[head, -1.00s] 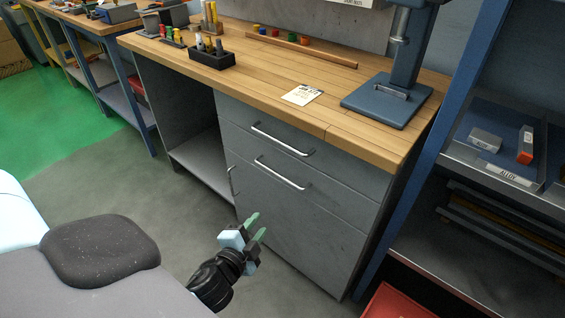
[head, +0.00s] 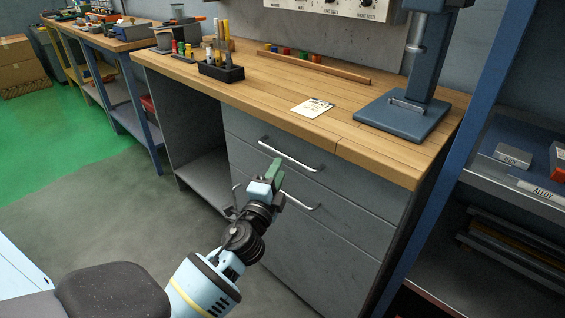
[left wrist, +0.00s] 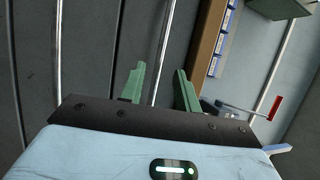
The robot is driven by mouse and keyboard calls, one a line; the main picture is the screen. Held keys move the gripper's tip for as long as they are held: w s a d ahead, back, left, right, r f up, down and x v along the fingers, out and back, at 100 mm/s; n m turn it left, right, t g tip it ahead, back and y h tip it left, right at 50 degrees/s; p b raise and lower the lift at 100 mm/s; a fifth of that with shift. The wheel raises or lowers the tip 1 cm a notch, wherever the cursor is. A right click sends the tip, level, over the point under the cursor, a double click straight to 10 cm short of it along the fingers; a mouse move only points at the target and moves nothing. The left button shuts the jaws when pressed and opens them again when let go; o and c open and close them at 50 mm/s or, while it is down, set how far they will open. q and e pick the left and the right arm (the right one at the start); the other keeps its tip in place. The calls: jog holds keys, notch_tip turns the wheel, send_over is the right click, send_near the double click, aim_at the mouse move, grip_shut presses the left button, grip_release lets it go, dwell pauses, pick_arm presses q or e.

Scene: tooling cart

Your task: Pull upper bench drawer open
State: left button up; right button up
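The bench's upper drawer (head: 360,188) is a grey front just below the wooden top, and it looks shut. Its silver bar handle (head: 290,155) also shows in the left wrist view (left wrist: 166,45). My left gripper (head: 276,172) is in front of the drawer, near the left part of this handle. In the left wrist view its two green fingers (left wrist: 158,88) are apart, and the upper bar appears between them. I cannot tell whether the fingers reach around the bar or touch it. My right gripper is not in view.
A lower handle (head: 306,206) sits beneath, partly behind my left gripper. The wooden benchtop (head: 270,105) holds a black pen holder (head: 221,72), a paper card (head: 312,108) and a blue press stand (head: 402,115). A blue-framed shelf stands at the right. Open floor lies at the left.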

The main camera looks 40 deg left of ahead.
pick_arm(q)
jog(key=shift+x, duration=2)
grip_shut()
